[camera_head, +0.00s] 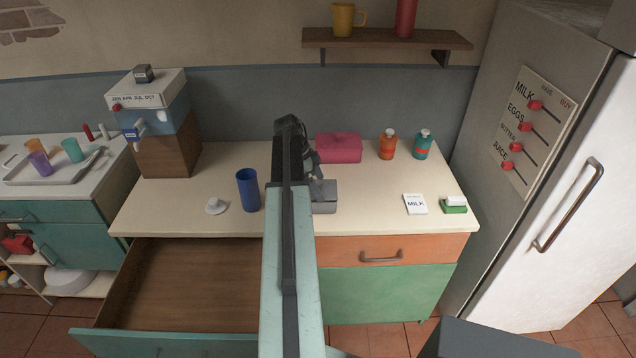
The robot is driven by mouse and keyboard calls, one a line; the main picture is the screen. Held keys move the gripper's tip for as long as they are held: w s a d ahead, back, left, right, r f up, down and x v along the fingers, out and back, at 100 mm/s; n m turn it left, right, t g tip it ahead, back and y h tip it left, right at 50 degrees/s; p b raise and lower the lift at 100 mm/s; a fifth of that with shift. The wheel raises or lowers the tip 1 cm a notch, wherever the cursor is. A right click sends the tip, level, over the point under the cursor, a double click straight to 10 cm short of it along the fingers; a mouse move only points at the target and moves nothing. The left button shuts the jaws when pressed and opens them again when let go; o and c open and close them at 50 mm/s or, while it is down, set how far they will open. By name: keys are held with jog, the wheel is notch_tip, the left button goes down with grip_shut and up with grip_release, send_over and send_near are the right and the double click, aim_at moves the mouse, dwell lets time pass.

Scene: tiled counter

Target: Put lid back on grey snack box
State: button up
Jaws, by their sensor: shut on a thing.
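The grey snack box (324,207) stands on the counter just right of my arm, its left part hidden by the arm. A lighter grey flat piece (325,188), which looks like its lid, shows at the box's top. My gripper (314,174) points down right at this piece and is shut on it, as far as I can see. The fingertips are small and partly hidden. I cannot tell whether the lid touches the box rim or is level.
A pink box (339,148) stands close behind my gripper. Orange (387,144) and teal (423,144) bottles stand behind right. A blue cup (248,190) and white knobbed piece (216,205) are left. The drawer (190,280) below is open.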

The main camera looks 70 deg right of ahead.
jog(key=o, duration=1)
jog(key=shift+r, duration=0.1)
notch_tip(320, 180, up, 7)
jog(key=p, duration=0.7)
jog(key=shift+s, duration=0.1)
grip_shut()
